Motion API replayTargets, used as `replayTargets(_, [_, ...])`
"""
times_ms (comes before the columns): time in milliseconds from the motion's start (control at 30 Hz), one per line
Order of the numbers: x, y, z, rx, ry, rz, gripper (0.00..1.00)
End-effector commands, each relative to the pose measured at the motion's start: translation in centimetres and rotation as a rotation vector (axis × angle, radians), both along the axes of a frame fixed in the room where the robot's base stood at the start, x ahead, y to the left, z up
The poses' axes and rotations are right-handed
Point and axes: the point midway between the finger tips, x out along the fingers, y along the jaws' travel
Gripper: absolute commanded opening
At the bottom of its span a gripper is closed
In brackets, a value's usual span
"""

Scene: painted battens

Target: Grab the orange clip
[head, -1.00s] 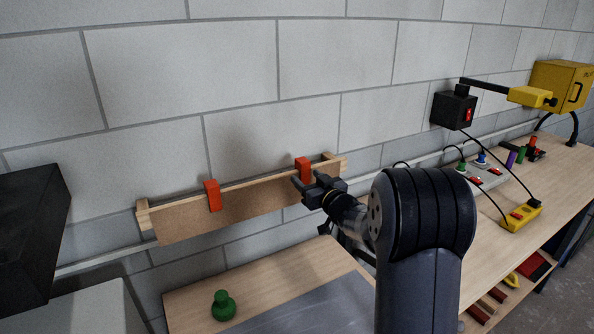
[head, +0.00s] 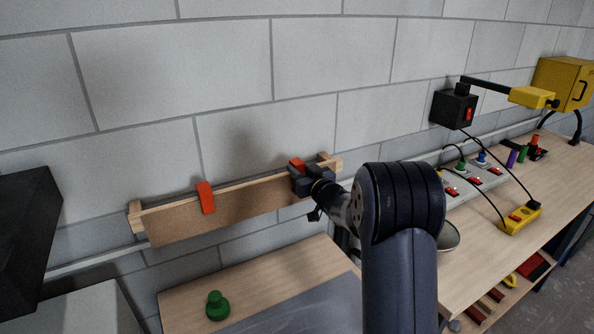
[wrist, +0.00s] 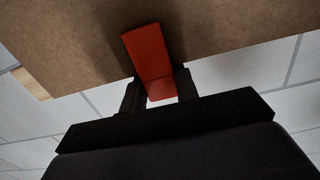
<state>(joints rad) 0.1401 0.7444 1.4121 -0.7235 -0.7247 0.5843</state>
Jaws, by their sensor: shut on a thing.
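Two orange-red clips sit on the top edge of a brown board mounted along the wall. The right clip (head: 296,164) is mostly hidden behind my gripper (head: 308,181) in the head view. In the wrist view the same clip (wrist: 148,52) stands out against the board, its near end between the two dark fingers. My gripper is shut on this clip, which still lies against the board. The left clip (head: 205,197) is apart from my gripper, on the left part of the board (head: 172,227).
A green knobbed piece (head: 217,306) stands on the wooden bench below the board. A bowl (head: 449,236) shows partly behind my arm. At right are a yellow power strip (head: 520,218) and a black box with a yellow arm (head: 454,108).

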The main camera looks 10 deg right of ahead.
Motion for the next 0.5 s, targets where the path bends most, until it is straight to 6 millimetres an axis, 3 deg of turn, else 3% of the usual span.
replayTargets(200, [-0.01,0.0,0.0,0.0,0.0,0.0,0.07])
replayTargets(500, [0.0,-0.01,0.68,0.001,-0.002,0.0,0.07])
